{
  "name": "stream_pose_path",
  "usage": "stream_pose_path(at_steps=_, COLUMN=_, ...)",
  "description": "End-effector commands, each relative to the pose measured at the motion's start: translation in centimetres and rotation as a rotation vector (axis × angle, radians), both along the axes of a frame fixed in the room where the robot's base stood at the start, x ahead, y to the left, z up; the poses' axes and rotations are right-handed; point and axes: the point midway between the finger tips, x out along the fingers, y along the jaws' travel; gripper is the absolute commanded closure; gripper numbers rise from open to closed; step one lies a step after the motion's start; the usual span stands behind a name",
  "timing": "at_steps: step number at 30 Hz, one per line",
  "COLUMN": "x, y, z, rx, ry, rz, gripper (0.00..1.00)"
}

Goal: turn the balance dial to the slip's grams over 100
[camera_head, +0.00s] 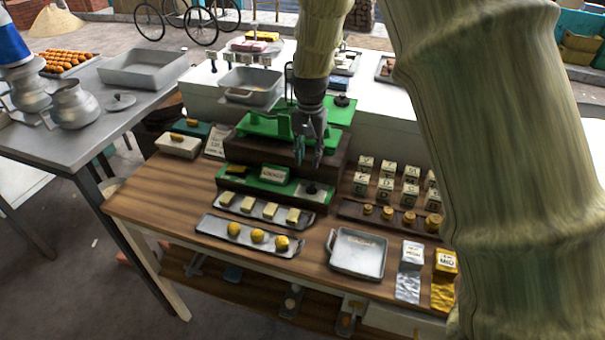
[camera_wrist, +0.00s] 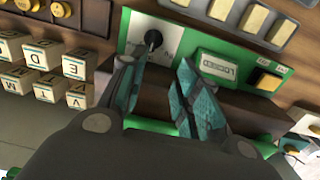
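The balance dial (camera_head: 312,188) is a small dark knob on a pale plate at the right end of the green front panel. In the wrist view the dial (camera_wrist: 153,38) has a thin pointer, and its scale marks are too small to read. My gripper (camera_head: 310,160) hangs above and behind the dial. In the wrist view my gripper (camera_wrist: 158,75) is open, its two teal-padded fingers apart, with the dial just beyond the gap; I see no clear contact. A pale printed slip (camera_head: 215,143) stands left of the green balance (camera_head: 268,125); its number is unreadable.
A label plate (camera_head: 274,174) and yellow button (camera_head: 237,169) share the panel. Lettered blocks (camera_head: 385,182) and brass weights (camera_head: 388,212) stand right. Trays of butter (camera_head: 247,207) and yellow balls (camera_head: 257,236) lie in front, beside an empty metal tray (camera_head: 357,253).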

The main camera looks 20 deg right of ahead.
Motion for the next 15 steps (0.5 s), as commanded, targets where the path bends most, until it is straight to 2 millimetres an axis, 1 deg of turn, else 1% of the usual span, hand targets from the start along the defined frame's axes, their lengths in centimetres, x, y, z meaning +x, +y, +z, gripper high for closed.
stream_pose_path(at_steps=1, x=-0.7, y=-0.1, z=0.1, rx=-0.001, ry=-0.004, rz=-0.001, gripper=0.68)
stream_pose_path(at_steps=3, x=-1.5, y=-0.1, z=-0.3, rx=-0.001, ry=-0.012, rz=-0.002, gripper=0.68)
stream_pose_path(at_steps=6, x=-2.2, y=-0.1, z=-1.1, rx=-0.001, ry=-0.021, rz=-0.002, gripper=0.68)
stream_pose_path(at_steps=8, x=-2.0, y=-0.1, z=-1.7, rx=-0.001, ry=-0.028, rz=-0.001, gripper=0.68)
stream_pose_path(at_steps=11, x=-2.2, y=-0.1, z=-3.4, rx=-0.001, ry=-0.019, rz=-0.002, gripper=0.68)
stream_pose_path(at_steps=13, x=-1.7, y=-0.1, z=-4.7, rx=0.0, ry=-0.011, rz=-0.002, gripper=0.68)
stream_pose_path(at_steps=15, x=-0.8, y=0.0, z=-6.2, rx=0.0, ry=-0.001, rz=-0.002, gripper=0.68)
